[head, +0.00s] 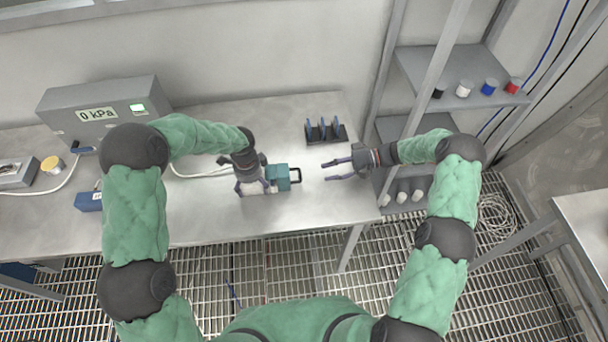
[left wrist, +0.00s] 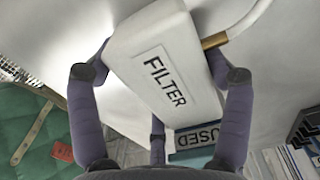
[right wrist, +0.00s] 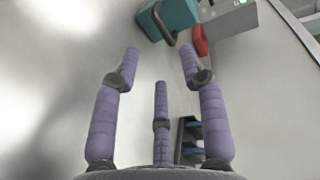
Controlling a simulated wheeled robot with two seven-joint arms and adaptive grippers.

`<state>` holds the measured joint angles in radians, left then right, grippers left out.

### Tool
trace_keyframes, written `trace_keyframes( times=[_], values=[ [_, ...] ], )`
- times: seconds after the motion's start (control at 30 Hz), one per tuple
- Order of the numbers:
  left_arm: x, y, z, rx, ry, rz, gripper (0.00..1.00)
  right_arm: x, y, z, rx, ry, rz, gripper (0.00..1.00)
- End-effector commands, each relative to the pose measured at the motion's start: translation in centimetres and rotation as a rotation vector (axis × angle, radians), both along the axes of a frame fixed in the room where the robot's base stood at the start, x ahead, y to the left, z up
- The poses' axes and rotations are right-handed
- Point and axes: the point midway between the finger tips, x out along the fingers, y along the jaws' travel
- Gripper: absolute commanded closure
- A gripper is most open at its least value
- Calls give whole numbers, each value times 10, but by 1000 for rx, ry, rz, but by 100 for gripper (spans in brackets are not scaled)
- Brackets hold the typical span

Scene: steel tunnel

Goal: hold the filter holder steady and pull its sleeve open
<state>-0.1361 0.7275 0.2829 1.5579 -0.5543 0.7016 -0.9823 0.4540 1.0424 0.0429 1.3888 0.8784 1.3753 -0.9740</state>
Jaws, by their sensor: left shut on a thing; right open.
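The filter holder has a white body marked FILTER (left wrist: 160,75) with a brass fitting and pale hose in the left wrist view. My left gripper (head: 253,188) is shut around this body over the table; its fingers (left wrist: 160,85) sit on both sides. The teal sleeve (head: 279,172) with a dark loop handle (head: 296,175) is at the holder's right end; it also shows in the right wrist view (right wrist: 176,14). My right gripper (head: 328,170) is open and empty, right of the handle and apart from it. The holder's body is mostly hidden in the head view.
The steel table (head: 220,120) has a rack with blue discs (head: 325,130) behind the right gripper. A grey gauge box reading 0 kPa (head: 105,110) stands back left. A shelf (head: 460,75) with coloured-capped items is at right. A panel marked USED (left wrist: 195,138) lies below the holder's picture.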

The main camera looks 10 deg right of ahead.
Motion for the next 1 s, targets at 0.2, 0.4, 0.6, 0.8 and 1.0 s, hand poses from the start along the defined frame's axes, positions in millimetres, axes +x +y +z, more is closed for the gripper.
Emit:
trace_keyframes(
  times=[0.2,0.4,0.6,0.8,1.0],
  values=[
    [1,0,1,0,-2,0,60,-1,42,-9,2,3,3,57],
    [1,0,1,0,-2,0,60,-1,71,-15,1,1,2,57],
    [1,0,1,0,-2,1,60,0,86,-19,1,0,0,57],
    [1,0,1,0,-2,1,60,0,88,-19,0,0,0,57],
    [1,0,1,0,-2,0,60,0,88,-20,0,0,-1,77]
  ],
)
